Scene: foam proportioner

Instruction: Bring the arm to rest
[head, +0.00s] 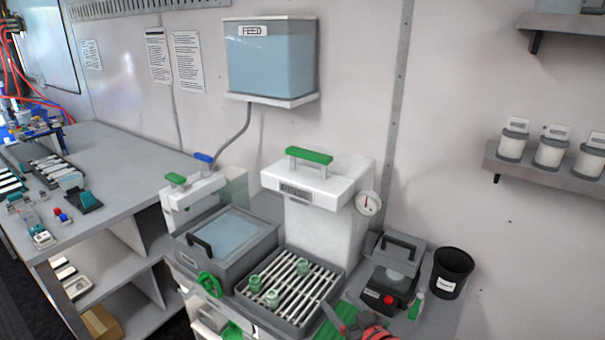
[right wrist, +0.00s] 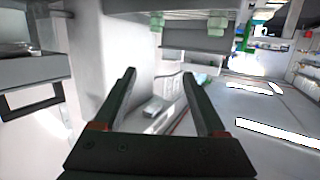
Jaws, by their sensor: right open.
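My right gripper (right wrist: 158,74) is open in the right wrist view. Its two dark fingers stand apart, with red parts at their bases and nothing between them. Behind the fingers are pale, blurred surfaces. In the head view only a small part of my right arm and gripper shows at the bottom edge, right of the slatted tray (head: 318,310). My left gripper is in neither view.
The white dispenser with a green handle (head: 335,195) stands behind the tray, which carries several small green cups. A grey lidded bath (head: 262,256) is left of it. A small black device with a red button (head: 388,300) and a black bin (head: 452,273) stand right.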

